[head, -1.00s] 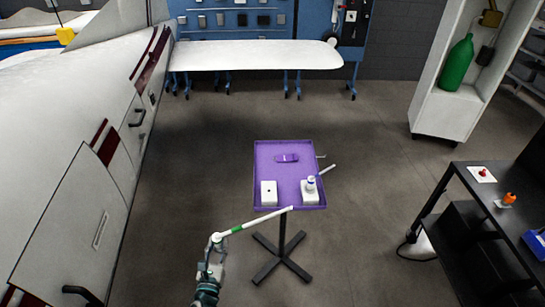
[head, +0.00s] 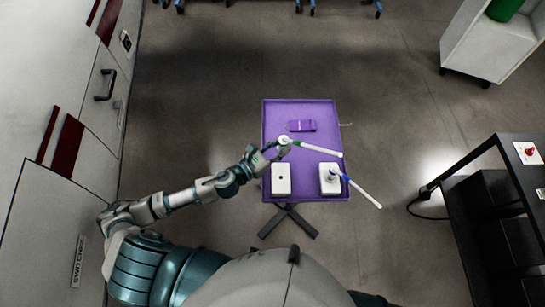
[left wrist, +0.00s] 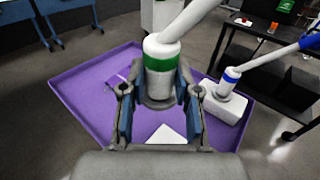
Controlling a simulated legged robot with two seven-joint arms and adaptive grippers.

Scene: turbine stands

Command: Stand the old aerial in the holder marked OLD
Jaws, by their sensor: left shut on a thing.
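A white aerial with a green band (head: 319,149) is held by my left gripper (head: 283,144), which is shut on its thick base end. Its rod slants out to the right, above the purple tray. In the left wrist view the aerial's base with the green band (left wrist: 162,58) sits between the two fingers (left wrist: 160,105). An empty white holder block (head: 281,180) with a small dark hole stands at the tray's front left, below the gripper in the picture. A second white holder (head: 330,187) at front right bears a blue-banded aerial (head: 365,192), tilted rightward. No OLD mark is readable.
The purple tray (head: 315,112) stands on a dark cross-footed stand (head: 288,222). A small purple object (head: 302,126) lies at its back. A dark bench (head: 470,175) is at right, a white panelled body (head: 60,110) at left. The floor around the tray is clear.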

